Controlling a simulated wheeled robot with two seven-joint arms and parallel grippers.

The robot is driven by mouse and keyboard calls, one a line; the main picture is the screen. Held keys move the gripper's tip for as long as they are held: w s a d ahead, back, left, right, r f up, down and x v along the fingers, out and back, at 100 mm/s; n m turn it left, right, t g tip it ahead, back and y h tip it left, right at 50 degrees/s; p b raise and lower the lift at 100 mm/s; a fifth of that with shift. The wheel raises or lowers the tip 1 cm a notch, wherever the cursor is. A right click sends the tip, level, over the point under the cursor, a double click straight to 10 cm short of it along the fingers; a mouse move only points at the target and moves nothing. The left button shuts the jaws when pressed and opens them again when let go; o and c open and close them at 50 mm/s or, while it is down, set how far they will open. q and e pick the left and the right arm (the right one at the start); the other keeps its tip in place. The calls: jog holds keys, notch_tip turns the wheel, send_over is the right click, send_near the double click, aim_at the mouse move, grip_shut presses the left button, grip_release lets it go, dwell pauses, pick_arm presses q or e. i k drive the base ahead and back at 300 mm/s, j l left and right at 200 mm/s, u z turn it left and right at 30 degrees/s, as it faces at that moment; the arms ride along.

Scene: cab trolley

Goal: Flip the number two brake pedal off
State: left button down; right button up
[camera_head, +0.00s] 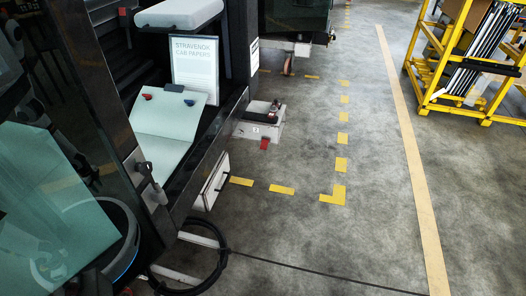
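A small red pedal (264,144) sticks out low at the front of a pale box (258,130) on the floor side of the dark cab trolley (215,150). The box carries a small label that is too small to read with certainty. A brownish part lies on top of the box. Farther back, another small brownish pedal-like part (288,65) stands near the floor under a second dark unit. I cannot tell which one is number two, or the pedal's on or off position. Neither of my grippers can be made out in this view.
A black cable or hose loop (222,262) lies on the floor at the lower left. A yellow rack (455,60) stands at the upper right. The marked floor between is clear.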

aim_at(264, 146)
jog(key=k, duration=0.5)
jog(key=i+l+u, duration=0.25)
jog(key=i+l, duration=0.25)
jog(key=i, duration=0.55)
jog(key=i+l+u, duration=0.2)
jog(key=i+l, duration=0.5)
jog(key=i, duration=0.3)
jog(key=i+l+u, duration=0.25)
jog(key=i+l, duration=0.6)
jog(key=i, duration=0.05)
